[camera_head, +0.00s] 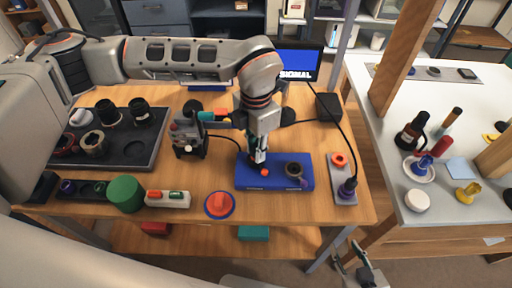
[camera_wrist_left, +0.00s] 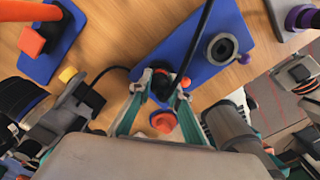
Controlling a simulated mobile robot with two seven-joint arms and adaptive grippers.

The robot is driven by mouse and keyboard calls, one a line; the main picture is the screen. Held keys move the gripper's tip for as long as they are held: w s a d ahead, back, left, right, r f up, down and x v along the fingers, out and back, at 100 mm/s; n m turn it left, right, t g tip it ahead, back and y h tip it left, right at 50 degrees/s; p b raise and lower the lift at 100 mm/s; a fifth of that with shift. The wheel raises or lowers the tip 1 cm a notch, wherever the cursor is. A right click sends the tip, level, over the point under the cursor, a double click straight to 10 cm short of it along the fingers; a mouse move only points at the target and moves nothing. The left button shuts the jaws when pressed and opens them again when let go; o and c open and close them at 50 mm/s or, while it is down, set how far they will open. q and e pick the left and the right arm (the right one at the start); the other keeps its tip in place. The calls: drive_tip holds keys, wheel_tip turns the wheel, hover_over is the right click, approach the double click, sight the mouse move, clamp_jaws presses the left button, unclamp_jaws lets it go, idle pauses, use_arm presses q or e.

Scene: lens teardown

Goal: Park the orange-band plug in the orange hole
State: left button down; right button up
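My left gripper (camera_head: 258,165) points down over the blue mat (camera_head: 304,181). In the left wrist view its fingertips (camera_wrist_left: 163,86) close from both sides on a dark plug (camera_wrist_left: 160,80) with orange beside it; the tips hide much of it. An orange-red part (camera_head: 264,172) shows at the gripper's tip in the head view. The grey strip (camera_head: 345,200) right of the mat has an orange ring around a hole (camera_head: 340,160), with nothing in it. A dark plug with a purple band (camera_head: 349,186) stands at its front end. My right gripper (camera_head: 350,257) is open and empty, low in front of the table.
A dark ring with a purple knob (camera_head: 294,169) sits on the mat, between gripper and strip. A small device (camera_head: 188,135) stands left of the gripper. A red-and-blue dial (camera_head: 219,204) lies front left. A black cable runs from a black box (camera_head: 329,107) toward the strip.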

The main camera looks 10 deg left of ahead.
use_arm(q)
drive_tip(key=c, duration=2.5)
unclamp_jaws()
clamp_jaws()
drive_tip(key=shift+r+p, duration=0.55)
drive_tip(key=shift+r, duration=0.45)
drive_tip(key=shift+r+p, duration=1.1)
drive_tip(key=shift+r, duration=1)
drive_tip(key=shift+d, duration=0.1)
